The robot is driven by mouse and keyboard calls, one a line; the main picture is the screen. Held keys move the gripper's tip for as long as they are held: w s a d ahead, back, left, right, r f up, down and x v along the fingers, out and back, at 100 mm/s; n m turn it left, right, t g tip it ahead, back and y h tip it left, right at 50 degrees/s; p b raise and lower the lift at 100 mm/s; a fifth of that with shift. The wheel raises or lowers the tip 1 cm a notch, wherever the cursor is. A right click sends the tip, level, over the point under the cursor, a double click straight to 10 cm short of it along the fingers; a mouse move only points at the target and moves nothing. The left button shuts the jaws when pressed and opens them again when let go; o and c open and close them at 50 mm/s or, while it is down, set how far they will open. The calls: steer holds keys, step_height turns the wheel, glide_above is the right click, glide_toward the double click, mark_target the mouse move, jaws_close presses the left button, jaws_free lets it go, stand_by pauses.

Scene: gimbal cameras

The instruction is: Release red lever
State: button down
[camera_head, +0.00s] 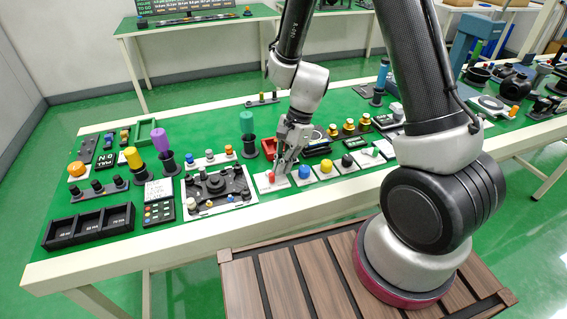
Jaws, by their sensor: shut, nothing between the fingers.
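A small red knob (271,177), which looks like the red lever's tip, sits on a white plate (264,186) at the near side of the green table. My gripper (281,170) points down at this plate, with its fingertips right beside the red knob. The fingers are shut and empty. Whether they touch the knob cannot be told. The gripper partly covers the plate, and the shape of the lever below the knob is too small to make out.
Plates with a blue knob (304,172), a yellow knob (326,166) and a black knob (347,160) stand close to the right. A black device panel (217,186) lies left. A red bin (268,147) is behind the gripper. A black tray (90,226) sits at the left corner.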

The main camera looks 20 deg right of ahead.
steer(key=shift+s+a+m+t, duration=0.15)
steer(key=shift+s+m+t, duration=0.1)
steer(key=shift+m, duration=0.35)
steer(key=shift+s+a+m+t, duration=0.15)
steer(key=shift+s+m, duration=0.05)
steer(key=shift+m, duration=0.4)
steer(key=shift+w, duration=0.15)
steer(key=shift+w+a, duration=0.25)
steer(key=shift+w, duration=0.4)
steer(key=shift+r, duration=0.1)
